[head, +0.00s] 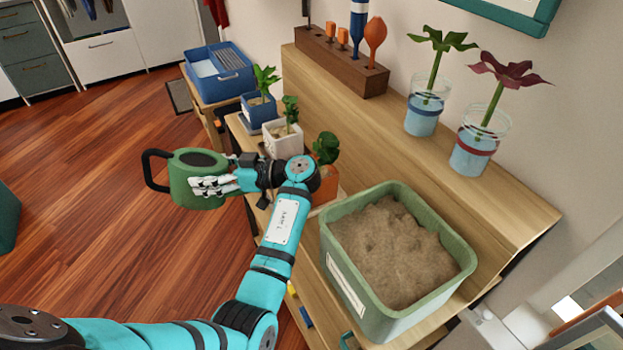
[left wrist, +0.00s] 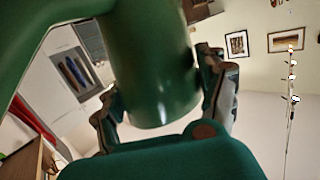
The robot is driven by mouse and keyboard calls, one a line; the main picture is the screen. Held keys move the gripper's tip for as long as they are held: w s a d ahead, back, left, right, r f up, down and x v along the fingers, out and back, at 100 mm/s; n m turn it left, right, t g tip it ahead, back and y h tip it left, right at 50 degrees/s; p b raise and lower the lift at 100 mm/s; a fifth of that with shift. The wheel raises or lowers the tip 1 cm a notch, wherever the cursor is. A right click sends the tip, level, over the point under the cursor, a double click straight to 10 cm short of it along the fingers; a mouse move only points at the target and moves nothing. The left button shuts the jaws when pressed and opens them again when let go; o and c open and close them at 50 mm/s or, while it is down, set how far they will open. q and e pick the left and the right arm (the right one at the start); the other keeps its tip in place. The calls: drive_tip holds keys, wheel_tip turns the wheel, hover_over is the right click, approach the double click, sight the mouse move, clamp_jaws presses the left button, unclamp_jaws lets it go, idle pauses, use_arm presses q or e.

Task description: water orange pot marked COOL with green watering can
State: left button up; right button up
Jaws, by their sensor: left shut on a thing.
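The green watering can (head: 196,168), with a dark handle on its left, is held in the air over the floor, left of the bench. My left gripper (head: 213,185) is shut on its body. In the left wrist view the can (left wrist: 150,62) fills the middle, with the fingers of my left gripper (left wrist: 165,92) on both sides. The orange pot (head: 327,187) with a dark green leafy plant (head: 325,148) stands on the bench, just right of my left wrist. My arm hides much of this pot, and no marking shows on it. My right gripper is not in view.
A white pot (head: 284,144) and a blue pot (head: 258,108) with plants stand behind the orange one. A green soil bin (head: 345,285) stands in front. Two glass jars (head: 424,115) (head: 470,155) and a wooden tool rack (head: 340,70) occupy the raised shelf.

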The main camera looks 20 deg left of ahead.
use_arm(q)
drive_tip(key=shift+r, duration=0.4)
drive_tip(key=shift+r+y, duration=0.3)
drive_tip(key=shift+w+r+b, duration=0.1)
drive_tip(key=shift+r+b, duration=0.3)
drive_tip(key=shift+b, duration=0.7)
idle(2.0)
drive_tip(key=shift+f, duration=0.1)
idle(1.0)
wheel_tip(320, 180, down, 2)
drive_tip(key=shift+d+f+h+b, duration=0.1)
drive_tip(key=shift+h+b, duration=0.6)
drive_tip(key=shift+b, duration=0.3)
drive_tip(key=shift+f+t+h, duration=0.3)
drive_tip(key=shift+h, duration=0.2)
